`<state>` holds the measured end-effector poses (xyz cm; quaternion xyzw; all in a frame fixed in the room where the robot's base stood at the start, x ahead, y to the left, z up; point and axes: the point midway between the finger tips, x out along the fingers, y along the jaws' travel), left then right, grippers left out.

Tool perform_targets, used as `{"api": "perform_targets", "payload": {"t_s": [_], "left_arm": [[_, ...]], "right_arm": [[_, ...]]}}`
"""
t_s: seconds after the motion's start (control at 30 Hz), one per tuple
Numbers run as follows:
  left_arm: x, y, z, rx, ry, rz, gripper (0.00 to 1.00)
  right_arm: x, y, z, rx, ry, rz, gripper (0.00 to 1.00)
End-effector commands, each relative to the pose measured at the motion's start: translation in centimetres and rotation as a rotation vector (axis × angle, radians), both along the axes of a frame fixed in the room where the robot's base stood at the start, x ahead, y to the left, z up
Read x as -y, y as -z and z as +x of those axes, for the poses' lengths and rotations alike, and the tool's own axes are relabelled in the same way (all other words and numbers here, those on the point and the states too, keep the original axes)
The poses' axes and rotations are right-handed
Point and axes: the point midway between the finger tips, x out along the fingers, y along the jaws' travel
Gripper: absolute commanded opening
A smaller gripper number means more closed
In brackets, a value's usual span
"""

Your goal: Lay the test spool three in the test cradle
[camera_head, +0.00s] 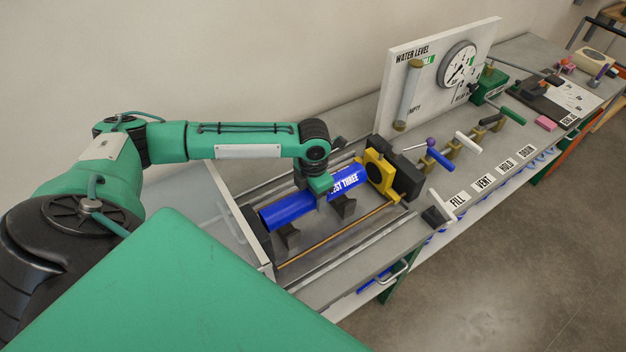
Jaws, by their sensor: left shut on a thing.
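The test spool three is a blue pipe (285,213) with a white "TEST THREE" label, lying lengthwise over the test cradle. The cradle has dark support blocks (288,237) in a grey tray-like bed. The spool's right end is close to a yellow block with a black centre (378,172). My left gripper (322,192) is over the middle of the spool, shut on it from above; its fingertips are largely hidden. I cannot tell whether the spool rests on the supports or is just above them. My right gripper is not in view.
A clear panel (236,215) stands at the cradle's left end. An upright white board with a gauge (458,64) stands behind. Several coloured valve handles, such as a blue one (440,159), line the bench to the right above FILL, VENT, HOLD and DRAIN labels.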

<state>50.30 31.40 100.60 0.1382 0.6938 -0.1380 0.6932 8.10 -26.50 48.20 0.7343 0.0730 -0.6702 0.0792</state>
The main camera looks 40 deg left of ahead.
Motion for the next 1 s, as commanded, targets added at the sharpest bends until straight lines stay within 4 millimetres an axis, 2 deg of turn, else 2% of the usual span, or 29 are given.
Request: {"api": "perform_targets", "payload": {"t_s": [1.0], "left_arm": [[0.0,2.1,0.0,0.001,0.001,0.0,0.23]], "right_arm": [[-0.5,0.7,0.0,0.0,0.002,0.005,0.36]]}}
